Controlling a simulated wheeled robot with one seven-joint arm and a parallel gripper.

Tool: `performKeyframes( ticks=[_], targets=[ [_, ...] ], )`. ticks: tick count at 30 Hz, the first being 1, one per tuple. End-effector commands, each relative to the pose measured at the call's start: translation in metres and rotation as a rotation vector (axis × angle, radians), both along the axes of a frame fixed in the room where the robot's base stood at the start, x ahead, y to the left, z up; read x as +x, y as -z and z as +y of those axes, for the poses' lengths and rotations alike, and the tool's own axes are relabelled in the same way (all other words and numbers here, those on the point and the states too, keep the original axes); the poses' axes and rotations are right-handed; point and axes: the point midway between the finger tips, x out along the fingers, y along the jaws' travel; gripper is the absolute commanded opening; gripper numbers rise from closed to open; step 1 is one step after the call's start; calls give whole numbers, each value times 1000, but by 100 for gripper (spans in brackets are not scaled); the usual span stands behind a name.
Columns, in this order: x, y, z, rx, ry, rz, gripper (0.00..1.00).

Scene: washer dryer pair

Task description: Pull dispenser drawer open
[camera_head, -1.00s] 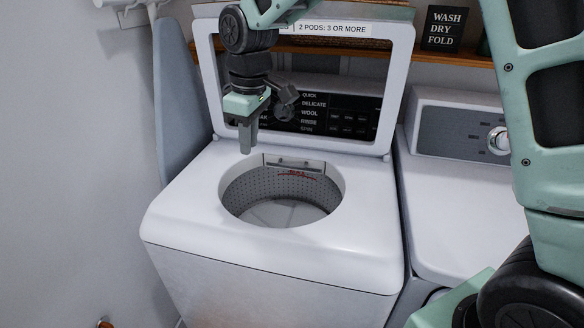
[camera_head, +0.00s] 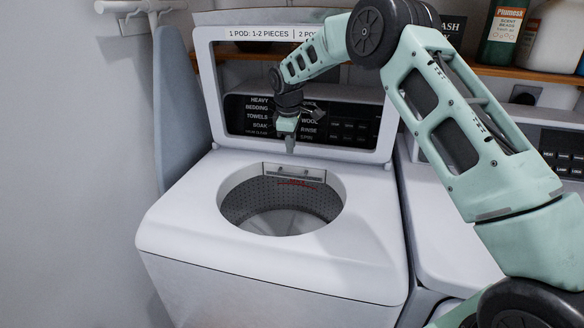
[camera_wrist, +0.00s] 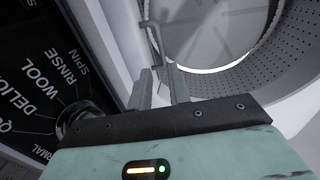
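The dispenser drawer (camera_head: 293,172) is a pale panel set in the back inner rim of the washer's round opening, with red marking just below it. It looks closed. Its edge seems to show at the top of the wrist view (camera_wrist: 152,32), but the detail is unclear. My gripper (camera_head: 290,147) points down above and behind the drawer, in front of the raised lid and control panel. In the wrist view, the two fingers of my gripper (camera_wrist: 161,80) are apart with nothing between them. I see no contact with the drawer.
The top-load washer (camera_head: 190,215) has its lid (camera_head: 205,85) raised behind the opening. The control panel with a dial (camera_wrist: 75,118) is close beside my gripper. A dryer (camera_head: 450,240) stands at right, and a folded ironing board (camera_head: 175,110) leans at left.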

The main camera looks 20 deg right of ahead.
Motion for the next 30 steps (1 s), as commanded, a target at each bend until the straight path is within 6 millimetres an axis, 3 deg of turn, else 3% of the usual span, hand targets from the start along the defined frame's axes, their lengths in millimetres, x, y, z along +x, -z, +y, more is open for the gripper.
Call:
performKeyframes(
  ticks=[9, 15, 28, 30],
  targets=[
    [9, 63, -7, 0, 1, 3, 19],
    [13, 90, -10, -1, 0, 1, 19],
    [15, 100, -11, -1, 0, -1, 19],
    [14, 100, -11, -1, 0, -1, 2]
  ],
)
